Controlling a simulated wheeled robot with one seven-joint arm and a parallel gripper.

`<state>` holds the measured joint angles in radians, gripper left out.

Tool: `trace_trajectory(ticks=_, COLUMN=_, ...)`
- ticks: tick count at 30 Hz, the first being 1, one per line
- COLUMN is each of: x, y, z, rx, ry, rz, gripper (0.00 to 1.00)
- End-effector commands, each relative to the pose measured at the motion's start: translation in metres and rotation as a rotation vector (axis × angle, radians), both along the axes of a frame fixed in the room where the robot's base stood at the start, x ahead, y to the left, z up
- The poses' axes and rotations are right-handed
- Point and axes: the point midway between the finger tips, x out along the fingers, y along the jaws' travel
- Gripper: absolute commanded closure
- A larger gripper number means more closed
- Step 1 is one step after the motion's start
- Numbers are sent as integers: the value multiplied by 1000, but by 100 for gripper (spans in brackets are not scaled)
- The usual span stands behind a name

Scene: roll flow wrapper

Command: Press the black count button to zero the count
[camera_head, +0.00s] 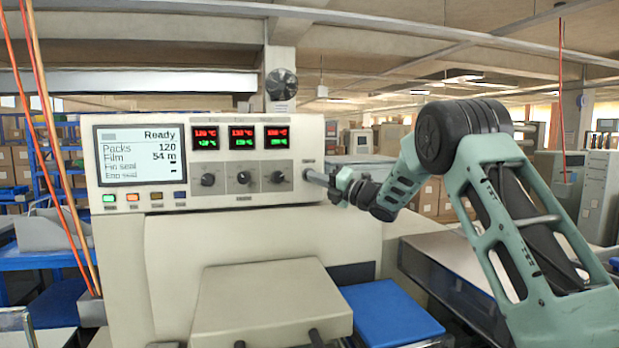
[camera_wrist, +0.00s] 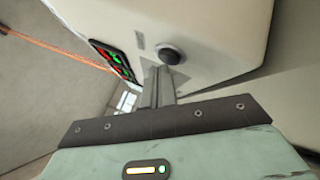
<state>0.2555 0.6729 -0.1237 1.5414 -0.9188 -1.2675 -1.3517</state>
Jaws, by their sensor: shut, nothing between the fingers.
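The wrist view shows a round black button (camera_wrist: 169,54) in a pale ring on the cream panel, just beyond my fingertips. In the head view, my gripper (camera_head: 309,176) reaches in from the right to the panel's right end, below a small unreadable label (camera_head: 308,162). Its fingers cover that spot, so the button is hidden there. In the wrist view my gripper (camera_wrist: 156,70) has its fingers together, with nothing held. I cannot tell whether the tips touch the panel. The screen (camera_head: 139,155) reads "Ready", Packs 120, Film 54 m.
Red-green temperature displays (camera_head: 241,138) sit above several dark knobs (camera_head: 243,178), left of my gripper. Small coloured buttons (camera_head: 131,197) line up under the screen. A cream cover (camera_head: 270,300) and a blue surface (camera_head: 390,315) are below. Orange cables (camera_head: 60,150) hang at left.

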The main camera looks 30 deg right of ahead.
Motion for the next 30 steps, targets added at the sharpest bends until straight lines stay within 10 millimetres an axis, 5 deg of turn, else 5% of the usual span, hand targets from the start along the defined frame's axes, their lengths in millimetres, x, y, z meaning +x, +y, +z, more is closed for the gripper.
trace_trajectory(ticks=30, x=7, y=-2, z=-1, rx=0, ry=1, rz=-1, gripper=100)
